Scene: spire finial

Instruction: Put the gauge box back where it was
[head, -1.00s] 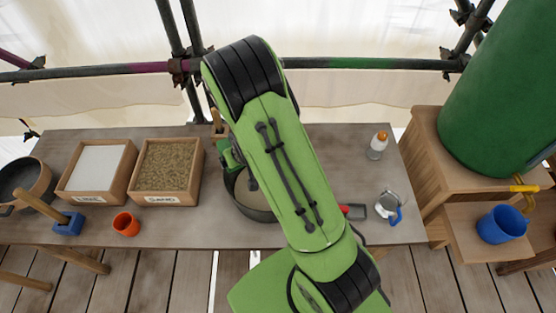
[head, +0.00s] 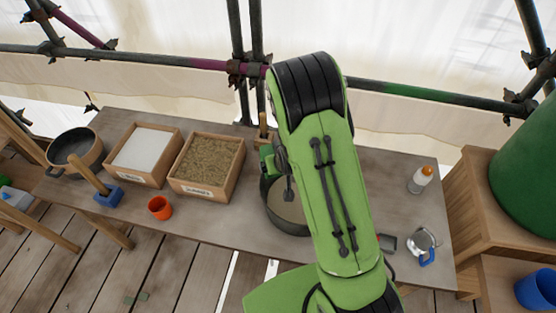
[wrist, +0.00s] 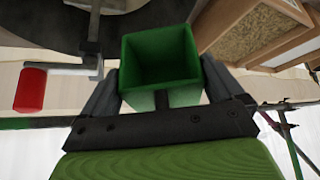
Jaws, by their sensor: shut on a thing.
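The gauge box is a green, square, open-topped box, and it looks empty in the wrist view (wrist: 160,62). My gripper (wrist: 161,82) is shut on it, with one dark finger against each side. In the head view my arm hides most of the gripper. A small green part, which seems to be the gauge box (head: 267,158), shows at the arm's left edge, above the far left rim of the round dark basin (head: 283,218). I cannot tell its exact height over the table.
The sand box (head: 207,190) and the lime box (head: 142,178) stand left of the basin. An orange cup (head: 159,207) is in front of them. A spray bottle (head: 420,180) and a metal jug (head: 424,245) stand at right. Bare table (head: 385,190) lies between.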

